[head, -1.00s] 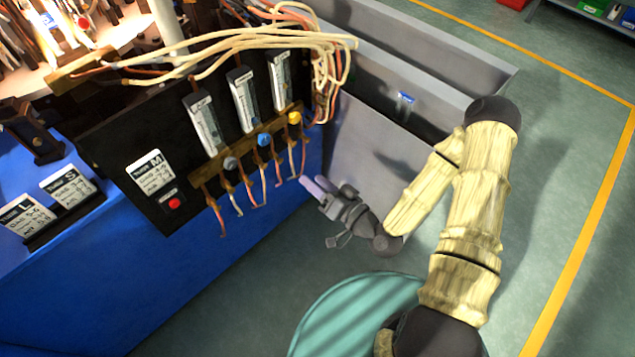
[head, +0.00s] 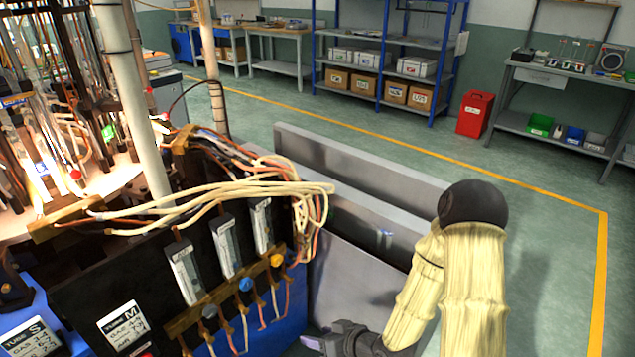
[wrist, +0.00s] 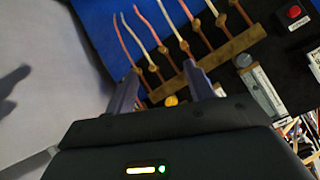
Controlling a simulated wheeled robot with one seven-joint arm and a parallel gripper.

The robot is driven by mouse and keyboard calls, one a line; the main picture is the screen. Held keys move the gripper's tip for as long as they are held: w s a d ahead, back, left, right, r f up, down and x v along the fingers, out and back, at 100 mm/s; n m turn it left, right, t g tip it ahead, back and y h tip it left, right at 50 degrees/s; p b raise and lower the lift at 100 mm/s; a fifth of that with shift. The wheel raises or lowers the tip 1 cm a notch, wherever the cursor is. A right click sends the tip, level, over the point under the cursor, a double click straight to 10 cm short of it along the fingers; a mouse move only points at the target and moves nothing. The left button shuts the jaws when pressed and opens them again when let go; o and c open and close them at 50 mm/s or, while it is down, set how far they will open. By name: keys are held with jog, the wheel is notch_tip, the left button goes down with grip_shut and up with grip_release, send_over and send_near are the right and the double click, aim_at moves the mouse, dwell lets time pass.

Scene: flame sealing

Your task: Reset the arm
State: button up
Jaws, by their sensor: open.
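My gripper (head: 325,343) is at the lower middle of the head view, to the right of the black valve panel (head: 92,278) and partly cut off by the bottom edge. In the wrist view its two purple-grey fingers (wrist: 163,92) are spread apart with nothing held between them. Beyond the fingers the brass manifold (wrist: 228,52) with its orange and white tubes shows, apart from the fingertips as far as I can tell. My arm is folded, with its elbow raised at the right of the head view.
Flow meters (head: 226,245) with blue, grey and yellow knobs sit on the panel, with loose hoses (head: 250,190) above. A grey open trough (head: 370,235) lies behind my arm. Shelves (head: 385,55), a red bin (head: 475,113) and a workbench (head: 560,78) stand far back. Floor at right is clear.

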jog(key=s+d+r+m+g+h, duration=0.35)
jog(key=d+r+h, duration=0.65)
jog(key=d, duration=0.4)
jog(key=s+r+m+p, duration=0.1)
jog(key=s+r+p, duration=0.1)
jog(key=r+p, duration=0.7)
jog(key=s+r+m+y+p, duration=0.1)
jog(key=s+r+p, duration=0.1)
jog(key=r+p, duration=0.8)
jog(key=v, duration=0.5)
jog(key=shift+w+d+r, duration=0.25)
jog(key=shift+r, duration=0.2)
jog(key=shift+g, duration=0.25)
jog(key=shift+a, duration=0.1)
